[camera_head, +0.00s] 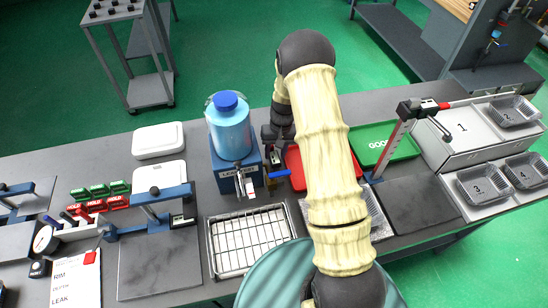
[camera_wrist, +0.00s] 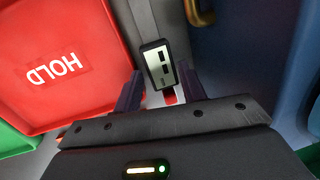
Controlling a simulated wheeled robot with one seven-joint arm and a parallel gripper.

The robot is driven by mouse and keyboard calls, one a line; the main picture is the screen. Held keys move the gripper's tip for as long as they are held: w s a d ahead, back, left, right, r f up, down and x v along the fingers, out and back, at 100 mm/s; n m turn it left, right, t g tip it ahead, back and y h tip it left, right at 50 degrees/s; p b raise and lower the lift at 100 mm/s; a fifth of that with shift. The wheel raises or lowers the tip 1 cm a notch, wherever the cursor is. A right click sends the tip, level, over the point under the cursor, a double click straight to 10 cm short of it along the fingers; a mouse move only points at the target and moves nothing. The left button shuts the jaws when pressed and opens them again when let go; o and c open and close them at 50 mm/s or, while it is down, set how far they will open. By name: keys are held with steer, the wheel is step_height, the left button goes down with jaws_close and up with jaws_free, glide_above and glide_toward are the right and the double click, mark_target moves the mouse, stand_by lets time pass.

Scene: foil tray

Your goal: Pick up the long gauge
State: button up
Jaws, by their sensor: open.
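A small dark gauge with a pale display (camera_wrist: 158,64) shows in the wrist view, between the red tray and a blue body. I take it for the long gauge, but its full length is hidden. My gripper (camera_wrist: 159,80) is open, with one finger on each side of the gauge's lower part; I cannot tell whether they touch it. A small red part shows just below the display. In the head view my gripper (camera_head: 277,136) is at the table's far side, beside the blue leak tester (camera_head: 239,180), partly hidden by my arm.
The red HOLD tray (camera_wrist: 60,60) is close on the left in the wrist view. A blue-capped bottle (camera_head: 229,130) stands on the tester. A green tray (camera_head: 385,146) and an upright red-and-white scale (camera_head: 396,140) are to the right. A wire rack (camera_head: 213,262) lies in front.

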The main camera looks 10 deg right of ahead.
steer(key=shift+s+a+f, duration=0.1)
steer(key=shift+f, duration=0.6)
steer(key=shift+s+a+f, duration=0.1)
steer(key=shift+f, duration=0.55)
steer(key=c, duration=0.8)
